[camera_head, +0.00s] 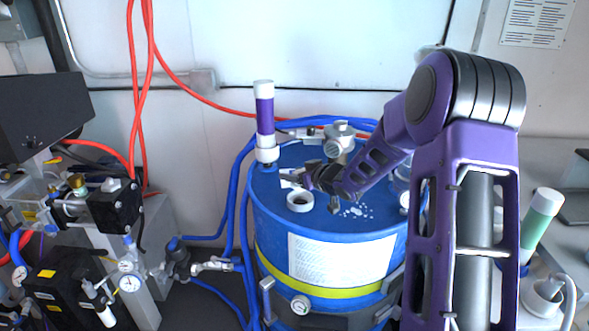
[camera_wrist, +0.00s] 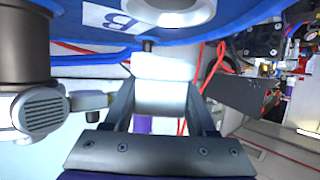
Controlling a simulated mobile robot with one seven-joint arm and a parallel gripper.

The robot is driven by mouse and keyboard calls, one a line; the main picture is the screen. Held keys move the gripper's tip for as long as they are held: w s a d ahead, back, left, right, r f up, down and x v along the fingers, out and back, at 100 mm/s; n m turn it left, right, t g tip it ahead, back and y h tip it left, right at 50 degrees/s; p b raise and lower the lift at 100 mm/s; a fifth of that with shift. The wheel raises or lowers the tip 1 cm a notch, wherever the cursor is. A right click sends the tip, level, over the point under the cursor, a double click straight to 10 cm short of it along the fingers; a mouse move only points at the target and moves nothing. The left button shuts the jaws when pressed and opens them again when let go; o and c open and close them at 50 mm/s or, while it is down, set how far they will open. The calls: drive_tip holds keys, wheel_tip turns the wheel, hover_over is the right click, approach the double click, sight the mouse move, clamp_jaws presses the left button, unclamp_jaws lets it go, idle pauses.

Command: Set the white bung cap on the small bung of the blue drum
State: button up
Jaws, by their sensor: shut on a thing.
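My gripper (camera_head: 286,179) reaches left over the drum top and is shut on the white cap. I cannot tell whether cap and stub touch.
A metal valve fitting (camera_head: 340,137) stands behind my gripper, with a side pipe reaching left. A white ring (camera_head: 300,201) lies in front on the drum top. Blue hoses (camera_head: 244,195) pass on the left. A green tube (camera_head: 540,215) stands at the right.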

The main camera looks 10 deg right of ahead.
sight(295, 196)
drive_tip(key=shift+f+b, duration=0.65)
drive_tip(key=shift+f, duration=1.3)
drive_tip(key=shift+f+b, duration=0.3)
drive_tip(key=shift+f, duration=0.25)
drive_tip(key=o, duration=1.1)
drive_tip(key=shift+p+v, duration=1)
drive_tip(key=shift+v, duration=4.55)
drive_tip(key=shift+w, duration=0.1)
